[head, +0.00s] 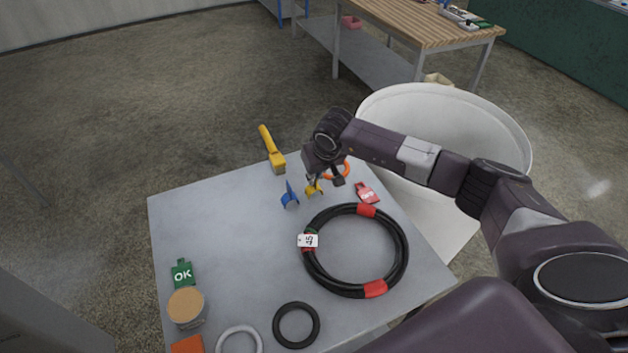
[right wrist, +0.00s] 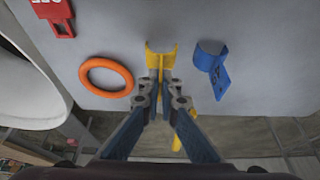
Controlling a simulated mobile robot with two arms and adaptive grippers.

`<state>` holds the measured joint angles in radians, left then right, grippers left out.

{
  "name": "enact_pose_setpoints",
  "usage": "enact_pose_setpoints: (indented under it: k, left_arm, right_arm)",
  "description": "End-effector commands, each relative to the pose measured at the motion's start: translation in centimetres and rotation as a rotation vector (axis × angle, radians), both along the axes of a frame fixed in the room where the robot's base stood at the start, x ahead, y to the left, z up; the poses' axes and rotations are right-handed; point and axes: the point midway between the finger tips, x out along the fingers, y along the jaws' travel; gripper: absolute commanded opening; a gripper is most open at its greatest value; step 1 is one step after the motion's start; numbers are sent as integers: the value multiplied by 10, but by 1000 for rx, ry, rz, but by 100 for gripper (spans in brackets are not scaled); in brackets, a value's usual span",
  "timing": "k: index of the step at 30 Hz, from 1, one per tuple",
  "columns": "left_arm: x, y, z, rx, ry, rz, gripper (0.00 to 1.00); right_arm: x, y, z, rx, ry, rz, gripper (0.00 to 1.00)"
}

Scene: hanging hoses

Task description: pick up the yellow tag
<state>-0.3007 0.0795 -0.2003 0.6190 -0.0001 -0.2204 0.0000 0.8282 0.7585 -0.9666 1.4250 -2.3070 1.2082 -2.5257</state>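The yellow tag (head: 313,189) is a small clip-shaped piece near the far edge of the grey table, just right of a similar blue tag (head: 290,196). My right gripper (head: 314,178) reaches down over it from the right and hides part of it. In the right wrist view the yellow tag's curved clip (right wrist: 161,58) sticks out past the fingertips (right wrist: 160,80). The fingers are close together on both sides of its thin part and look shut on it. I cannot tell whether it still touches the table. My left gripper is out of view.
An orange ring (right wrist: 106,77) and red tag (head: 367,193) lie near the gripper. A yellow-handled tool (head: 271,150) lies at the far edge. A black hose coil (head: 405,250) fills the table's right. A white bin (head: 440,110) stands beyond. The table's middle left is clear.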

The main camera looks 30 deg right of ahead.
Motion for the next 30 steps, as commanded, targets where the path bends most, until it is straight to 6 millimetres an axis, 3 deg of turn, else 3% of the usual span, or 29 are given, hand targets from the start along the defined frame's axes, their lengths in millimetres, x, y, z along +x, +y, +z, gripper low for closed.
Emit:
enact_pose_setpoints:
  k: [7,21,30]
  left_arm:
    - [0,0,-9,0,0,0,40]
    - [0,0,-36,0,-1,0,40]
    - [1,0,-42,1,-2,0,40]
  right_arm:
    - [2,-1,30,-1,-6,0,0]
    - [1,0,143,-1,-7,1,0]
    - [1,0,186,0,-3,-1,0]
